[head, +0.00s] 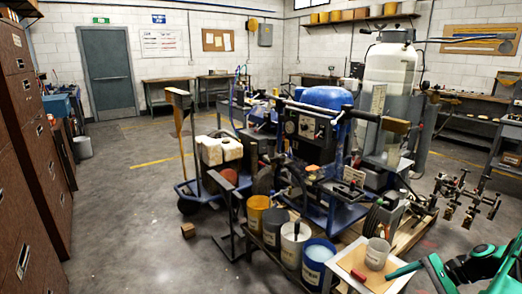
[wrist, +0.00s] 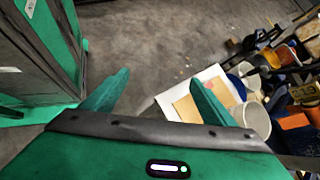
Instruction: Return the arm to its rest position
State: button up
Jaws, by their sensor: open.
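My gripper (wrist: 162,82) is green, and its two fingers stand wide apart with nothing between them in the wrist view. In the head view my green arm and gripper come in at the lower right corner. One finger reaches left there, over or beside the edge of a pale board. I cannot tell from these views whether that finger touches the board.
The pale board (head: 347,264) bears a grey-white cup (head: 377,253) and a small red item (head: 358,275). Several paint buckets (head: 317,263) stand left of it, before the blue striper machine (head: 318,128). Brown cabinets (head: 30,140) line the left. Open floor (head: 125,215) lies between.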

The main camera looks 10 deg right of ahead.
jog(key=s+a+r+n+g+h, duration=0.2)
jog(key=s+a+r+n+h, duration=0.2)
jog(key=r, duration=0.7)
jog(key=s+a+r+n+g+h, duration=0.2)
jog(key=s+a+r+n+h, duration=0.2)
jog(key=s+a+r+n, duration=0.5)
notch_tip(320, 180, up, 3)
jog(key=shift+s+a+r+n+h, duration=0.2)
jog(key=shift+s+a+n+h, duration=0.1)
jog(key=shift+s+a, duration=0.3)
jog(key=shift+d+g, duration=0.1)
jog(key=shift+g, duration=0.2)
jog(key=shift+w+f, duration=0.25)
jog(key=shift+w, duration=0.35)
